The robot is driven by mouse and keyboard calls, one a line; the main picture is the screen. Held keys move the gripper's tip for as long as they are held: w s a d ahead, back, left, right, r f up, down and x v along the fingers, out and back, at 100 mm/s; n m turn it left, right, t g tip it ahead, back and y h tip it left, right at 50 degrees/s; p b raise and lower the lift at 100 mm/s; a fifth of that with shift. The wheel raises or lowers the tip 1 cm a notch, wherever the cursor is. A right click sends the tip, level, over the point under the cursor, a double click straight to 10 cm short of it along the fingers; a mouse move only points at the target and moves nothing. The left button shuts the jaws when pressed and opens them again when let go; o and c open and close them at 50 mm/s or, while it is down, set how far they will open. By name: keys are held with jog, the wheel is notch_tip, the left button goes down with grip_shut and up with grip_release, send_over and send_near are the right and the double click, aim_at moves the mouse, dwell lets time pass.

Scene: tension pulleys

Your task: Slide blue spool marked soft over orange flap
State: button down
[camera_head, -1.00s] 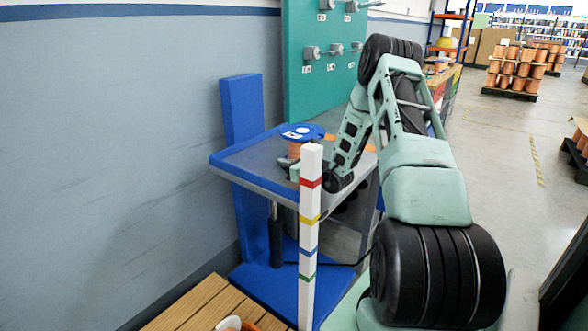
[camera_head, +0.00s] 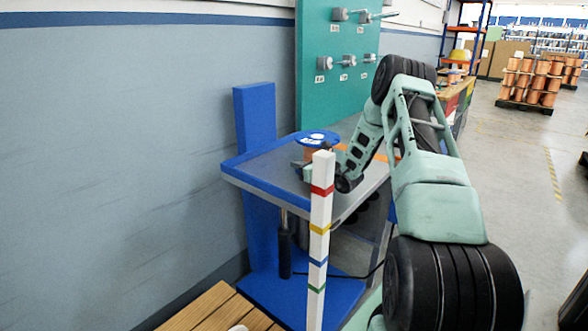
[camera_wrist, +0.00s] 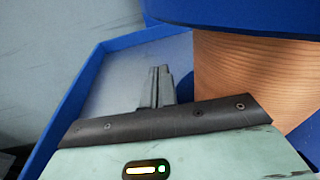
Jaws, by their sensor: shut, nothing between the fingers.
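A blue spool (camera_head: 318,138) wound with copper wire stands upright on the lift table (camera_head: 262,172). The white label on its top flange is too small to read. In the wrist view its copper winding (camera_wrist: 255,72) and overhanging blue top flange (camera_wrist: 235,14) fill the right side. My gripper (camera_wrist: 160,85) is shut and empty, low over the table and to the left of the winding. In the head view my gripper (camera_head: 303,172) is beside the spool's lower part. Orange material (camera_head: 385,158), possibly the flap, shows right of the spool, partly hidden by my arm.
A white post (camera_head: 320,215) with coloured bands stands in front of the table. A blue upright (camera_head: 255,120) rises behind it by the wall. A green board (camera_head: 330,85) with pegs is behind. Wooden slats (camera_head: 215,308) lie at the front. Open floor is at right.

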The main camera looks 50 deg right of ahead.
jog(key=shift+w+d, duration=0.15)
jog(key=shift+d, duration=1.7)
jog(key=shift+d, duration=0.1)
jog(key=shift+s+d+b, duration=0.25)
jog(key=shift+d+b, duration=0.05)
jog(key=shift+d, duration=1.05)
jog(key=shift+s+d+b, duration=0.25)
jog(key=shift+d, duration=1.05)
jog(key=shift+s+d+b, duration=0.25)
jog(key=shift+d+b, duration=0.05)
jog(key=shift+d, duration=1.05)
jog(key=shift+d+b, duration=1.1)
jog(key=shift+d, duration=2.95)
